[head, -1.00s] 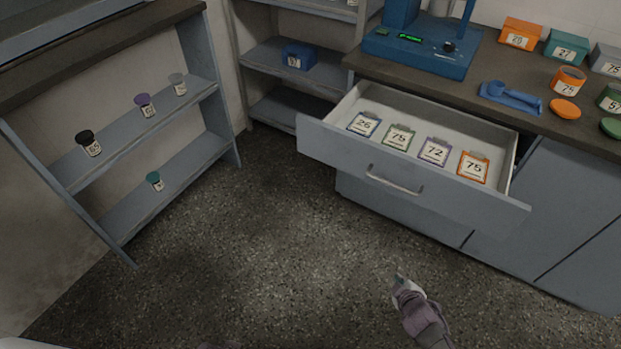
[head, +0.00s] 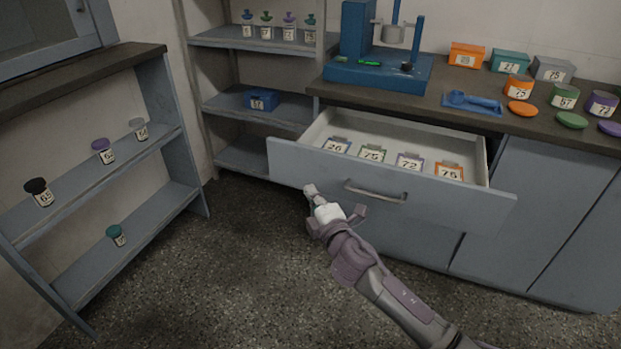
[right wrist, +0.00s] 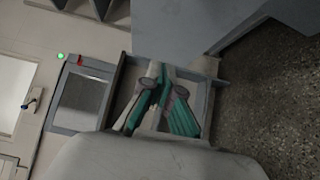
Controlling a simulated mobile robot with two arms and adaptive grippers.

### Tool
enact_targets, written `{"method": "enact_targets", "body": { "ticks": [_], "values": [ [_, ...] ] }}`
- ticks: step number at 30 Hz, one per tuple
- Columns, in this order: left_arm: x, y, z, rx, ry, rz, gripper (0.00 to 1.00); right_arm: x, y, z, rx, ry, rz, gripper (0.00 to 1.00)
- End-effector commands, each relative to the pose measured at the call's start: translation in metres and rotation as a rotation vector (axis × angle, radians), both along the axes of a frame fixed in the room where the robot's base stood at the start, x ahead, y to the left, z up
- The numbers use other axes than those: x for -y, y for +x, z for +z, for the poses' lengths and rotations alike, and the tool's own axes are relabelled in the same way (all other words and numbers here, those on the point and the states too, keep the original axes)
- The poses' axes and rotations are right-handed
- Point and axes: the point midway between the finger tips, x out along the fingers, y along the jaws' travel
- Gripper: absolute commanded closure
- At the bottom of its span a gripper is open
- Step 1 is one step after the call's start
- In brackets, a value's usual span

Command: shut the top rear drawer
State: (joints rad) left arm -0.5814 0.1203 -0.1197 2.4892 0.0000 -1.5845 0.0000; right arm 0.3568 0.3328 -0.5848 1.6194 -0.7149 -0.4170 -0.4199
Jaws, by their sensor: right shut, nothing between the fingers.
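The top drawer (head: 440,200) of the grey bench stands open in the head view, its front panel pulled well out from the cabinet. Its bar handle (head: 376,192) is on the middle of the front. Several labelled packets lie inside, among them an orange-edged one (head: 449,171). My right gripper (head: 310,190) is shut and empty, its tip by the lower left part of the drawer front, left of the handle. I cannot tell whether it touches the panel. In the right wrist view the teal-padded fingers (right wrist: 165,100) show close up. My left gripper is out of view.
A shelf at left holds small jars, including a black-lidded one (head: 39,192). A back shelf holds a blue box (head: 261,99). The floor before the drawer is clear.

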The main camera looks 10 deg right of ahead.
Motion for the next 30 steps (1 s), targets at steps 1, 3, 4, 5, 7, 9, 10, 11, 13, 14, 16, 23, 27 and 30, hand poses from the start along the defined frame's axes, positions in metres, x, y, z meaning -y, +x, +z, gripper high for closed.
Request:
{"method": "enact_targets", "body": {
  "ticks": [1, 3, 4, 5, 7, 9, 10, 11, 13, 14, 16, 23, 27, 30],
  "values": [
    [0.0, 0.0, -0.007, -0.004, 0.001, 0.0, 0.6, -0.003, 0.013, -0.001, 0.002, 0.001, 0.0, 1.0],
    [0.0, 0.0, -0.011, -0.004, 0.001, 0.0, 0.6, -0.005, 0.028, -0.002, 0.001, 0.001, 0.0, 1.0],
    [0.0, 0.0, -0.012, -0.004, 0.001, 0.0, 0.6, -0.007, 0.034, -0.002, 0.002, 0.002, 0.0, 1.0],
    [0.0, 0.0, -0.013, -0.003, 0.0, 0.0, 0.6, -0.008, 0.039, -0.002, 0.001, 0.003, 0.0, 1.0],
    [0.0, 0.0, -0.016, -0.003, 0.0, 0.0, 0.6, -0.003, 0.051, -0.002, -0.001, -0.001, -0.003, 1.0],
    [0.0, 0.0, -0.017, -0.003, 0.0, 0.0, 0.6, 0.003, 0.059, -0.002, -0.001, -0.001, -0.001, 1.0],
    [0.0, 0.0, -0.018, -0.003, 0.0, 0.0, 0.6, 0.005, 0.062, -0.002, -0.001, 0.0, -0.001, 1.0],
    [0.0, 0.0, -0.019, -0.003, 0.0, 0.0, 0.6, 0.007, 0.065, -0.002, -0.001, 0.001, -0.001, 1.0],
    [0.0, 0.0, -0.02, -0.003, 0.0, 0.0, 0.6, 0.01, 0.07, -0.002, -0.001, 0.002, 0.001, 1.0],
    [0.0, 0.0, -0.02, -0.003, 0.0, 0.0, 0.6, 0.011, 0.071, -0.002, -0.001, 0.002, 0.001, 1.0],
    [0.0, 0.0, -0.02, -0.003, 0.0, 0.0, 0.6, 0.013, 0.074, -0.002, -0.002, 0.002, 0.0, 1.0],
    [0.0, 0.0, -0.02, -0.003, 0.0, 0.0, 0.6, 0.014, 0.075, -0.001, -0.003, 0.003, 0.001, 1.0],
    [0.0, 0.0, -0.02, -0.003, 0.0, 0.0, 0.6, 0.014, 0.075, -0.001, -0.003, 0.003, 0.0, 1.0],
    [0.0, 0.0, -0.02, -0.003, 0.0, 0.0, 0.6, 0.014, 0.075, -0.001, -0.003, 0.003, 0.0, 1.0]
  ]
}}
